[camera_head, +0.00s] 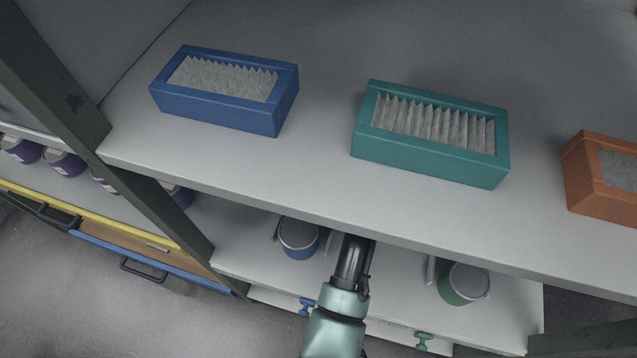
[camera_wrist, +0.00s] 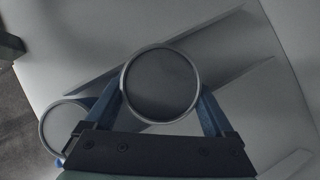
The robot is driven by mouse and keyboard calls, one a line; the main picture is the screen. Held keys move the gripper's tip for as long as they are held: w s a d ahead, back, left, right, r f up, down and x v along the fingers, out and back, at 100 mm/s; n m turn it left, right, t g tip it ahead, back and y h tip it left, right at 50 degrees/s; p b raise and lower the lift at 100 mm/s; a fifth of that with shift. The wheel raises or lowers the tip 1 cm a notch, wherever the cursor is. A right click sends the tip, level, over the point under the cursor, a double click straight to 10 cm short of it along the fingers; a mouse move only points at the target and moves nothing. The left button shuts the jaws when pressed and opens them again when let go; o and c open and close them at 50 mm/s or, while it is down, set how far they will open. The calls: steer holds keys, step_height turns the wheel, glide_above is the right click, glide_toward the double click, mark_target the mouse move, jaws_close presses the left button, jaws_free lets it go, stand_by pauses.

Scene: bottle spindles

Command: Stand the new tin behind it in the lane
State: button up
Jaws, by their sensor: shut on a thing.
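My gripper (camera_wrist: 160,92) is shut on a round tin (camera_wrist: 160,85) with a grey top and pale rim, with a blue finger on each side. Another round grey-topped tin (camera_wrist: 62,125) stands apart at lower left in the wrist view, near the lane's end. Thin grey lane dividers (camera_wrist: 225,22) run up to the right. I cannot tell whether the held tin touches the shelf. In the head view my wrist reaches under the upper shelf, hiding the fingertips and held tin. A blue tin (camera_head: 299,248) stands left of it, and a green tin (camera_head: 462,292) to the right.
The upper shelf (camera_head: 330,190) overhangs the lower shelf (camera_head: 235,250) close above my wrist. It carries blue (camera_head: 215,108), teal (camera_head: 425,160) and orange (camera_head: 597,196) filter boxes. A blue clip (camera_head: 307,306) and a green clip (camera_head: 423,341) sit on the front edge. A dark post (camera_head: 150,200) stands left.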

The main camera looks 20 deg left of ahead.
steer(key=shift+w+a, duration=0.15)
steer(key=shift+a, duration=0.1)
step_height(320, 180, down, 4)
steer(key=shift+r+b, duration=0.2)
steer(key=shift+b, duration=1)
steer(key=shift+r, duration=0.15)
steer(key=o, duration=1.4)
steer(key=p+v, duration=0.4)
steer(key=v, duration=0.3)
steer(key=shift+d+r, duration=0.15)
steer(key=shift+r, duration=0.05)
